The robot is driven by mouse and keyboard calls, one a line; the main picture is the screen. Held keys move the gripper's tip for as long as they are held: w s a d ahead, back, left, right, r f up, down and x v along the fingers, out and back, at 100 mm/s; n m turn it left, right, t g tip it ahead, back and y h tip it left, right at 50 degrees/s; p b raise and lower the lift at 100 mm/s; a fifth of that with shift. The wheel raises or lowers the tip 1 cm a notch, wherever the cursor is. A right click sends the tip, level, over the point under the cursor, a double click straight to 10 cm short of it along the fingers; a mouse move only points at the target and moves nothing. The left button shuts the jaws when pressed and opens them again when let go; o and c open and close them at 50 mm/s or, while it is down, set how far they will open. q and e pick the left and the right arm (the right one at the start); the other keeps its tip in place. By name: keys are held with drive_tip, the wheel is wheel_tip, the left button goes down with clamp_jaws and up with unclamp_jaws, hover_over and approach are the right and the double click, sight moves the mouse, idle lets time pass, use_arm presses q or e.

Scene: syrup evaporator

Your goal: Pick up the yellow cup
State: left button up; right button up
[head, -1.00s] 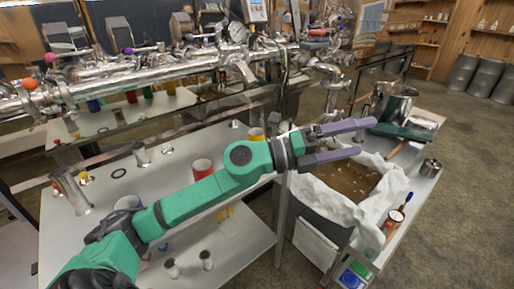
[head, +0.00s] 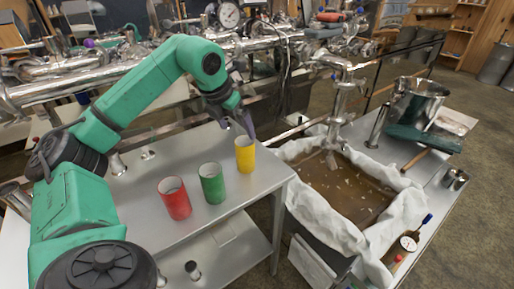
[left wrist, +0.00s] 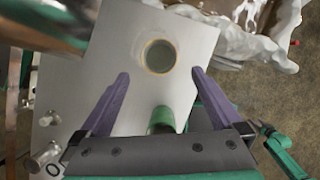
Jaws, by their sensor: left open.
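The yellow cup (head: 245,155) stands upright near the right end of the metal table, with the green cup (head: 212,184) and the red cup (head: 174,198) in a row to its left. My left gripper (head: 240,128) is open and points down just above and behind the yellow cup. In the left wrist view, the round open top of the yellow cup (left wrist: 159,57) shows ahead, centred between the two spread purple fingertips (left wrist: 160,73). The green cup (left wrist: 162,120) is partly hidden by the gripper body there.
A cloth-lined pan of brown liquid (head: 345,192) stands right of the table. Shiny pipework (head: 140,72) runs along behind. The table's front edge (head: 225,216) is close to the cups.

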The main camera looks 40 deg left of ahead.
sight(245, 152)
use_arm(q)
drive_tip(key=x, duration=0.5)
drive_tip(key=s+p+x, duration=0.1)
drive_tip(key=x, duration=0.1)
drive_tip(key=shift+f, duration=0.4)
drive_tip(key=p+x, duration=0.1)
drive_tip(key=x, duration=0.3)
drive_tip(key=shift+w+p, duration=0.1)
drive_tip(key=shift+p, duration=0.2)
drive_tip(key=shift+f, duration=0.35)
drive_tip(key=shift+w+a, duration=0.1)
drive_tip(key=shift+w, duration=0.05)
drive_tip(key=c, duration=1.5)
use_arm(e)
drive_tip(key=s, duration=0.1)
drive_tip(key=s+r, duration=0.2)
drive_tip(key=s, duration=0.1)
drive_tip(key=shift+d+r, duration=0.25)
drive_tip(key=shift+d, duration=0.1)
use_arm(q)
drive_tip(key=shift+r, duration=0.1)
